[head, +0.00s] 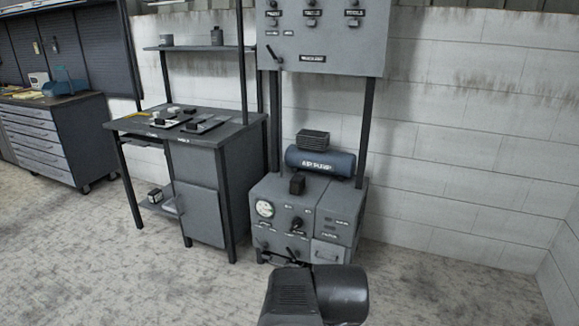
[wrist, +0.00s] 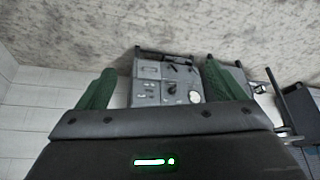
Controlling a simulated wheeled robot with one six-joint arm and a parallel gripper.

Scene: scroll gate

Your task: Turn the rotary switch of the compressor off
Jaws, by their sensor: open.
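The compressor (head: 283,222) is a grey cabinet with a blue air pump tank (head: 320,162) on top. Its front has a round white gauge (head: 265,208) at the left and a dark rotary switch (head: 296,223) right of it. The switch's exact angle is too small to read. In the wrist view, the compressor front (wrist: 150,88) appears upside down between the green fingers of my gripper (wrist: 160,66), with the gauge (wrist: 195,97) toward the right finger. The gripper is open and empty, some distance from the panel. In the head view, my arm stands in front of the cabinet and its fingers are not clear.
A grey control box (head: 325,40) hangs on posts above the compressor. A workbench (head: 205,190) with a shelf stands close at the left, and a drawer cabinet (head: 45,140) farther left. The floor (head: 440,290) at the right is free up to the wall.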

